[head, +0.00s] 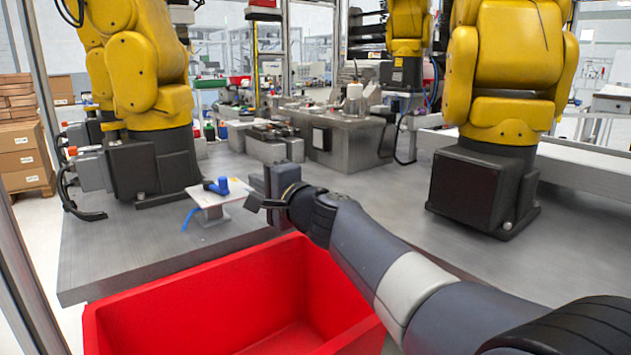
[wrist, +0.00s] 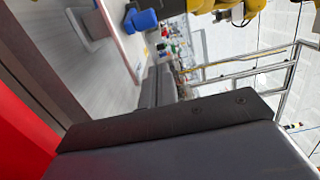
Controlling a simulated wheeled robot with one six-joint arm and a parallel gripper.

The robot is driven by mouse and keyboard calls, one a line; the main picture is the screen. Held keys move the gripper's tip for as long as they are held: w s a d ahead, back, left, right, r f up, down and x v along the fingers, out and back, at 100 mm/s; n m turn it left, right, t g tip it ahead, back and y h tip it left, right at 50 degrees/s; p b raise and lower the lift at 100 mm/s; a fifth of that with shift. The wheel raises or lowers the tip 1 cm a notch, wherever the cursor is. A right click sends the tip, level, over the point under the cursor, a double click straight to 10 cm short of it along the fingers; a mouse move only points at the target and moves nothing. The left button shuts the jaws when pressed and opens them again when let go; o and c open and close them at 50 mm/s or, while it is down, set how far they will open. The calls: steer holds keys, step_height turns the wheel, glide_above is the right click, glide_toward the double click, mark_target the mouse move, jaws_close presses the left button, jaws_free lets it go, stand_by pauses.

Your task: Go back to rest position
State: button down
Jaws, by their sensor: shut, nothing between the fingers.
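My gripper (head: 254,202) is in the head view, just above and behind the far rim of the red bin, pointing left. It is shut and holds nothing. My dark arm stretches to it from the lower right. In the wrist view, the dark gripper body (wrist: 180,140) fills the bottom. A blue part (head: 217,186) lies on a small pale-topped stand (head: 213,212) just left of my gripper, apart from it. The blue part also shows at the top of the wrist view (wrist: 141,20).
An empty-looking red bin (head: 200,285) stands in front, below my arm. A grey metal table (head: 130,250) lies behind it. Yellow robot arms stand on it at left (head: 145,70) and right (head: 505,70). A blue strip (head: 189,217) shows beside the stand. Cardboard boxes (head: 25,160) are far left.

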steer(key=shift+w+a+r+p, duration=0.1)
steer(key=shift+w+r+p, duration=0.1)
steer(key=shift+w+p, duration=0.35)
steer(key=w+a+n+g+y+p, duration=0.1)
steer(key=w+p, duration=0.1)
steer(key=p, duration=0.3)
steer(key=shift+a+f+g, duration=0.1)
steer(key=shift+a+g, duration=0.25)
steer(key=shift+g, duration=0.05)
steer(key=p, duration=0.2)
steer(key=w+a+n+g+y+p, duration=0.1)
steer(key=p, duration=0.2)
steer(key=shift+w+a+p, duration=0.15)
steer(key=shift+w+p, duration=0.15)
steer(key=shift+p, duration=0.05)
steer(key=shift+w+a+n+g+p, duration=0.15)
steer(key=shift+w+n+g+p, duration=0.2)
steer(key=shift+p, duration=0.9)
steer(key=p, duration=0.1)
steer(key=g+y+p, duration=0.1)
steer(key=p, duration=0.1)
steer(key=shift+w+a+n, duration=0.15)
steer(key=shift+w+n, duration=0.15)
steer(key=shift+n, duration=0.05)
steer(key=y+p, duration=0.1)
steer(key=p, duration=0.5)
steer(key=shift+w+n+g+p, duration=0.3)
steer(key=shift+w+n+g, duration=0.05)
steer(key=shift+n, duration=0.05)
